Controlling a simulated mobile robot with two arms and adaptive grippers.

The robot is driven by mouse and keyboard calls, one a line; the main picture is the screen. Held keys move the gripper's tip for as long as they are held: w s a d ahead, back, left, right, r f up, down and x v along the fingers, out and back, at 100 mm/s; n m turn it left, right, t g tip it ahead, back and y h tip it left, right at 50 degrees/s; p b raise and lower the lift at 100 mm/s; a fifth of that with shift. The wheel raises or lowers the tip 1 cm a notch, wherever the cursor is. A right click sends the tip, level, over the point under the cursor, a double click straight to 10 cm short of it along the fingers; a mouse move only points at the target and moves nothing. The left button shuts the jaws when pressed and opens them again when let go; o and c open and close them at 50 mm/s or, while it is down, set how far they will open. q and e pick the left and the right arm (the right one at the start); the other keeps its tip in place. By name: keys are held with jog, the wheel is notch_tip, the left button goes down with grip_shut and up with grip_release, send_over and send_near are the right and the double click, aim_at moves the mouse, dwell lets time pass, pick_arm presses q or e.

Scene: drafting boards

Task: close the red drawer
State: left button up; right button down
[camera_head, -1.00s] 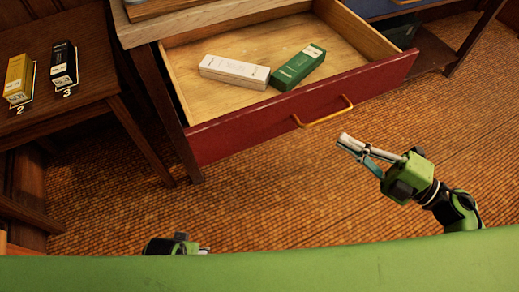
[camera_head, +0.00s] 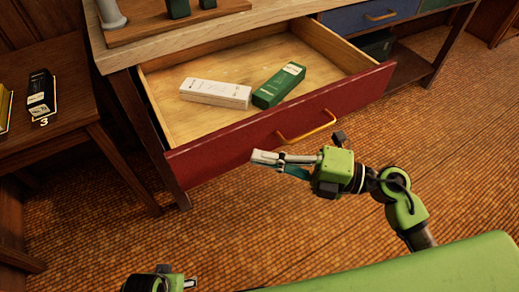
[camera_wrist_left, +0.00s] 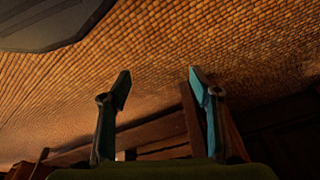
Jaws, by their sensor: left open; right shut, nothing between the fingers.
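The red drawer (camera_head: 222,153) is pulled out from the desk, with its yellow handle (camera_head: 307,127) on the front. A white box (camera_head: 215,93) and a green box (camera_head: 279,85) lie inside it. My right gripper (camera_head: 254,157) is shut and empty, just in front of the drawer front and left of the handle; I cannot tell whether it touches. My left gripper (camera_wrist_left: 157,82) is open and empty in the left wrist view, over the woven floor. In the head view only part of it shows at the bottom edge.
A dark side table (camera_head: 62,140) stands at the left with a black box (camera_head: 41,94) on it. A closed blue drawer (camera_head: 360,15) is at the upper right. The wooden desktop (camera_head: 140,48) is above the red drawer. The floor in front is clear.

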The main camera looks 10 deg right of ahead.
jog(key=shift+w+a, duration=0.2)
jog(key=shift+w, duration=0.55)
jog(key=shift+w+a, duration=0.15)
jog(key=shift+w, duration=0.05)
pick_arm(q)
jog(key=shift+w+r, duration=0.2)
jog(key=shift+r, duration=0.15)
jog(key=shift+s+f, duration=0.1)
jog(key=shift+s, duration=0.3)
pick_arm(e)
jog(key=shift+w, duration=0.15)
